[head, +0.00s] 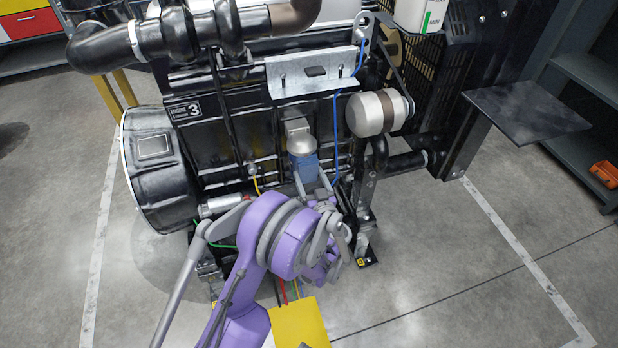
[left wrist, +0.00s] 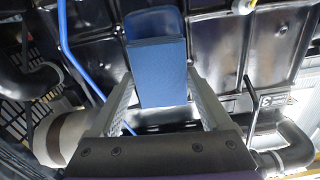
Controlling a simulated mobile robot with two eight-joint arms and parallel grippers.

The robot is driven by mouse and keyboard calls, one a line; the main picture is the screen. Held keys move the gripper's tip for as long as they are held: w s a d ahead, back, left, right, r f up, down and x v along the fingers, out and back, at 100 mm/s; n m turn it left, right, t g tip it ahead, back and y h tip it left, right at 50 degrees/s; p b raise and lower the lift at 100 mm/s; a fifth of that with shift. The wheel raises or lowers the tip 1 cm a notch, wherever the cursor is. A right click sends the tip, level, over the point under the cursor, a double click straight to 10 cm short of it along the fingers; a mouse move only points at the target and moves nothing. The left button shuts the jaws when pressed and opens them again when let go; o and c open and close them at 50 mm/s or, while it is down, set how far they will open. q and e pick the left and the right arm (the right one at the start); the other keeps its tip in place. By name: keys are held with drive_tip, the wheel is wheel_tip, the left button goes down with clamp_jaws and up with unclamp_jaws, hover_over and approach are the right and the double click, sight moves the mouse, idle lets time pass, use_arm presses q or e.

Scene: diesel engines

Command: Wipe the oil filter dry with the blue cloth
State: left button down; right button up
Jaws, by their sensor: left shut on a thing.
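The folded blue cloth (head: 304,167) is in front of the engine's near side, in the middle of the head view. In the left wrist view the cloth (left wrist: 160,70) is a blue block between the two fingers. My left gripper (head: 312,188) is shut on it. A silver round-topped part (head: 302,144), which looks like the oil filter, shows right above the cloth; its lower part is hidden. I cannot tell whether the cloth touches it. The left wrist view does not show this part clearly. My right gripper is out of view.
A silver canister with a brown band (head: 372,113) sticks out right of the cloth. A blue hose (head: 336,120) runs down between them. A black drum-shaped housing (head: 155,165) is at left. A dark shelf plate (head: 527,112) stands at right. The floor at front right is clear.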

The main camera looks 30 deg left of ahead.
use_arm(q)
drive_tip(key=shift+r, duration=0.25)
drive_tip(key=shift+f+b, duration=0.75)
drive_tip(key=shift+f, duration=0.35)
drive_tip(key=shift+r, duration=0.1)
drive_tip(key=shift+r, duration=0.1)
drive_tip(key=shift+w+a+r+p, duration=0.1)
drive_tip(key=shift+r+p, duration=0.65)
drive_tip(key=shift+r, duration=0.2)
drive_tip(key=shift+f, duration=0.1)
